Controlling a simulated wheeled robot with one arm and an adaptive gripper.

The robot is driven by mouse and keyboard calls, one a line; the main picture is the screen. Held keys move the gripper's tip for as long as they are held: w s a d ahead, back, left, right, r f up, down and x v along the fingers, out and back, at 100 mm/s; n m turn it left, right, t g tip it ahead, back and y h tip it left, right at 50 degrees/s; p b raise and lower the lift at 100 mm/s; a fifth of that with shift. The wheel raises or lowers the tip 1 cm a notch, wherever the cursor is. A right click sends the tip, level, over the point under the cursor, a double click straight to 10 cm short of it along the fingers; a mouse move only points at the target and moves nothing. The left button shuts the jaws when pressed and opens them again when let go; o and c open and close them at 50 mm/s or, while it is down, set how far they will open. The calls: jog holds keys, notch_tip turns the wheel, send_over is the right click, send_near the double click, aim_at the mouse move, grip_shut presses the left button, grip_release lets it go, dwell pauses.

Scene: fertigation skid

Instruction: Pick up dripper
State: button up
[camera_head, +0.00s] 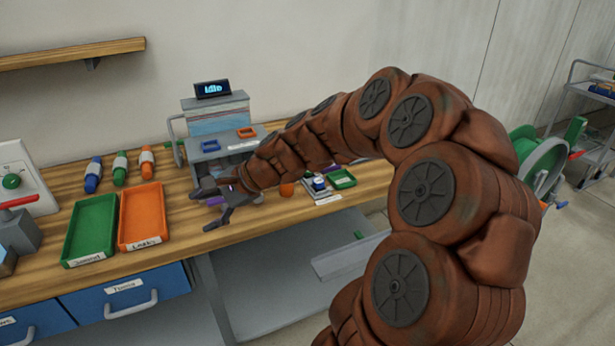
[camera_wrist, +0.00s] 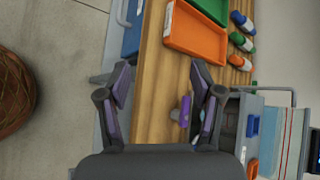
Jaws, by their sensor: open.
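A small purple piece (camera_wrist: 185,111), which I take to be the dripper, lies on the wooden bench in the wrist view. It is between my fingers' lines, closer to the right finger and partly beside it. In the head view a bit of purple (camera_head: 215,201) shows between my fingers, mostly hidden by them. My gripper (camera_wrist: 161,80) is open and empty, pointing down over the bench. In the head view my gripper (camera_head: 203,210) is near the bench's front edge, right of the orange tray. I cannot tell its exact height above the piece.
A green tray (camera_head: 91,228) and an orange tray (camera_head: 142,216) lie left of my gripper. A grey machine (camera_head: 218,120) stands behind. An orange ball (camera_head: 287,189) and a small green tray (camera_head: 342,179) are at right. Several colored bottles (camera_head: 120,167) line the back.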

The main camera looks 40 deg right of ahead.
jog(key=w+d+f+m+t+h, duration=0.1)
jog(key=w+d+m+t+h, duration=0.2)
jog(key=d+m, duration=0.7)
jog(key=m+t+h+b, duration=0.25)
jog(key=m+h, duration=0.25)
jog(key=m, duration=0.3)
send_near(308, 183)
jog(key=shift+t, duration=0.25)
jog(key=w+d+r, duration=0.1)
jog(key=w, duration=0.1)
jog(key=w+d+r, duration=0.1)
jog(key=d+r, duration=0.1)
jog(key=shift+w, duration=0.4)
jog(key=shift+d+f, duration=0.2)
jog(key=shift+a+f+p+x, duration=0.15)
jog(key=shift+p+x, duration=0.1)
jog(key=shift+x, duration=1.65)
jog(key=shift+a+f+p+x, duration=0.1)
jog(key=shift+p+x, duration=0.1)
jog(key=shift+x, duration=1.7)
jog(key=shift+s, duration=0.1)
jog(key=shift+c, duration=0.2)
jog(key=shift+r, duration=0.1)
jog(key=c, duration=0.9)
jog(key=shift+c, duration=0.2)
